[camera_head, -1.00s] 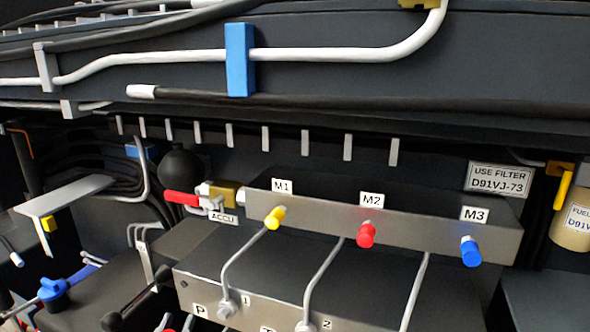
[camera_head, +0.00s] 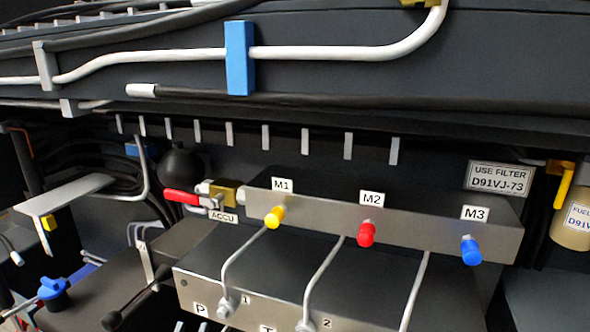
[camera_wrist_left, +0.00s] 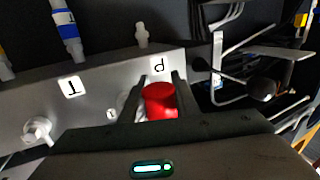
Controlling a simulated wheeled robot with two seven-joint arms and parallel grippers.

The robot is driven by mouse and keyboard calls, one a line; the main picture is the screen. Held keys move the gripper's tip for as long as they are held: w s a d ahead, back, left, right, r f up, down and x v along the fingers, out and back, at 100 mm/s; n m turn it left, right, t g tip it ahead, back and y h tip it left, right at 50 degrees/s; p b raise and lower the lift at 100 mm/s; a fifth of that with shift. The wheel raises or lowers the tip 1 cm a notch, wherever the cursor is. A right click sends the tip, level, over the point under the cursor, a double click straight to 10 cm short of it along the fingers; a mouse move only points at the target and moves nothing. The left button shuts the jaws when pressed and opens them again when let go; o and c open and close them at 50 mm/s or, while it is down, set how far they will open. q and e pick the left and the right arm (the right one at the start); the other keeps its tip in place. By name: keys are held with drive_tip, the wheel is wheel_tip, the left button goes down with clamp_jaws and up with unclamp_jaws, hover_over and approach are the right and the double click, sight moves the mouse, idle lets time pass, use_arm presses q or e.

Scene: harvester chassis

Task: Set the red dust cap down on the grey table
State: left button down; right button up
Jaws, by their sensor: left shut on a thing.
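The red dust cap (camera_wrist_left: 160,101) is between the two dark fingers of my left gripper (camera_wrist_left: 161,78) in the left wrist view. The gripper is shut on it. Behind it is the steel block with the P label (camera_wrist_left: 159,65); a pale fitting just left of the cap is partly hidden. I cannot tell the gap between cap and block. My left gripper cannot be made out clearly in the head view. The grey table cannot be identified in either view. My right gripper is not in view.
A steel manifold (camera_head: 330,215) carries a yellow cap (camera_head: 275,217), another red cap (camera_head: 367,233) and a blue cap (camera_head: 471,250). Grey pipes (camera_head: 325,275) run down to the lower block. A red-handled valve (camera_head: 182,197) stands left. Dark beams and hoses cross above.

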use_arm(q)
drive_tip(key=s+f, duration=0.2)
drive_tip(key=s, duration=0.5)
drive_tip(key=shift+s+f, duration=0.25)
drive_tip(key=shift+s, duration=0.1)
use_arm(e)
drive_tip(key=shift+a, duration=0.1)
